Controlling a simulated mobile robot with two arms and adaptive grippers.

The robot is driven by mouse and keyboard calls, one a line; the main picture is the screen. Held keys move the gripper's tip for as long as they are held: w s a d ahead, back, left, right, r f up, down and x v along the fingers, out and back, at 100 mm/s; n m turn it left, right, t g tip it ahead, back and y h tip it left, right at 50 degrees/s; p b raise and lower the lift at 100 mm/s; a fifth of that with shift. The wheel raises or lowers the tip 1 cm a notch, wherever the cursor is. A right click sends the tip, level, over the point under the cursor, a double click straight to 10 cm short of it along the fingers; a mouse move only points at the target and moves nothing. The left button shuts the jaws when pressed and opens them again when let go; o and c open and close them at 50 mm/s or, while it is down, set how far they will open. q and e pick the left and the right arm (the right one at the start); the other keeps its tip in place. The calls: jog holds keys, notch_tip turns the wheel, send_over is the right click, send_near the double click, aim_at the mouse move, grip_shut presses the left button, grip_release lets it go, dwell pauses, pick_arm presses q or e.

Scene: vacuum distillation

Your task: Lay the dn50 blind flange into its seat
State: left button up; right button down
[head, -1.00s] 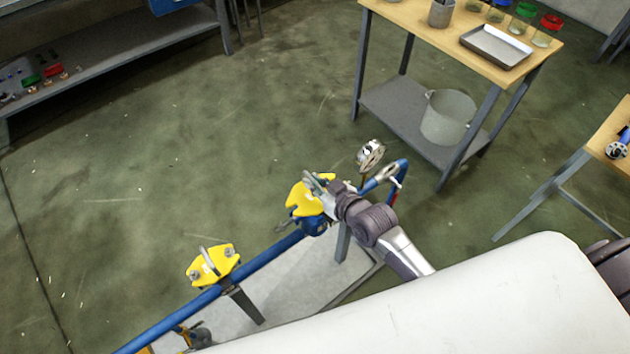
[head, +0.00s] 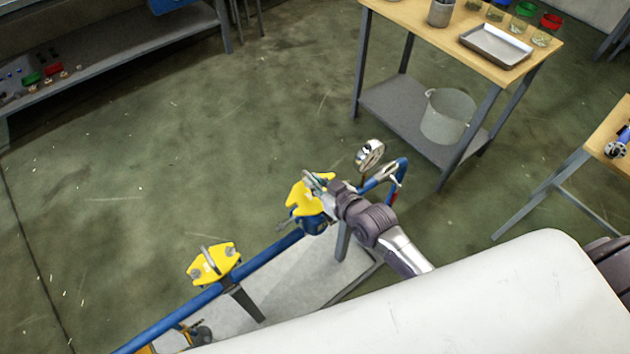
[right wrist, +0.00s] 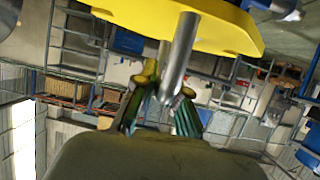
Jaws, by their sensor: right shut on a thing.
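A yellow plate (head: 301,199) with a grey bar handle sits at the blue pipe's junction in the head view. It is probably the blind flange, but I cannot read its size. My right gripper (head: 318,182) is shut at this handle. In the right wrist view, the fingers (right wrist: 165,100) close around the metal bar (right wrist: 181,50) under the yellow plate's edge (right wrist: 205,25). The seat is not clearly visible, and I cannot tell whether the plate rests on the pipe or is slightly above it. My left gripper is out of view.
A second yellow plate with a handle (head: 213,263) is on the blue pipe (head: 267,257) to the left. A round silver gauge-like part (head: 369,154) stands close right of my gripper. A wooden bench (head: 425,25) with a tray (head: 495,46) is behind. The floor at left is clear.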

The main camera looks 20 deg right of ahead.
jog(key=shift+w+r+p, duration=0.1)
jog(key=shift+r+p, duration=0.15)
jog(key=shift+p, duration=0.25)
dwell(0.8)
jog(key=shift+f+b, duration=0.6)
jog(key=shift+f, duration=0.3)
dwell(0.3)
jog(key=c, duration=1.2)
grip_release()
jog(key=shift+o, duration=0.3)
jog(key=shift+s+f, duration=0.2)
jog(key=shift+f, duration=0.05)
jog(key=v, duration=1.2)
jog(key=shift+r, duration=0.2)
jog(key=shift+w, duration=0.1)
